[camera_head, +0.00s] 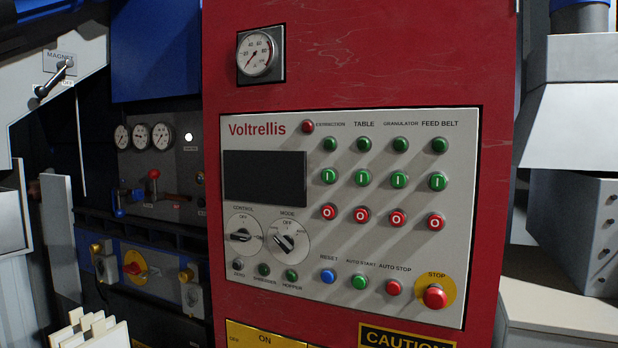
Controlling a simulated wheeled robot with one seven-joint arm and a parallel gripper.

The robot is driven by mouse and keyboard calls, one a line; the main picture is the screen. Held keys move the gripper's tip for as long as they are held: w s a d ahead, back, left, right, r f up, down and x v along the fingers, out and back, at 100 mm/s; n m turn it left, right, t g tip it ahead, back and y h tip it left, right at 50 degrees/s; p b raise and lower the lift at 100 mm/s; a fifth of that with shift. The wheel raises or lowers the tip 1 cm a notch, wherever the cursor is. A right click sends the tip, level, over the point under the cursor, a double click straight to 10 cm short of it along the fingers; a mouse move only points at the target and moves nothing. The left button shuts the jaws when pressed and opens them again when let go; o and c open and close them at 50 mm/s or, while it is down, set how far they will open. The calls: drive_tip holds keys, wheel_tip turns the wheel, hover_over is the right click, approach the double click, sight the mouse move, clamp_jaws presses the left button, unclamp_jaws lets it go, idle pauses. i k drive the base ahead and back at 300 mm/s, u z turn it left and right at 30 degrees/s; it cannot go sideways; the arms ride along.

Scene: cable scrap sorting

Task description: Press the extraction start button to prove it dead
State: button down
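The red cabinet carries a grey Voltrellis control panel (213,200) that faces me. Under the EXTRACTION label is a green lamp, then the green extraction start button (329,176) marked I, then the red extraction stop button (329,212) marked O. The start button is the leftmost of the green row; nothing covers it. The display (264,178) is dark. The CONTROL selector (241,236) and MODE selector (285,243) sit below it. My gripper is not in view.
A red STOP mushroom button (435,297) on a yellow disc is at lower right. A gauge (260,54) sits above the panel. The space before the panel looks clear.

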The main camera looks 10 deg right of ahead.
sight(327, 176)
drive_tip(key=k, duration=0.5)
drive_tip(key=u, duration=1.65)
drive_tip(key=i, duration=0.8)
drive_tip(key=z, duration=1.7)
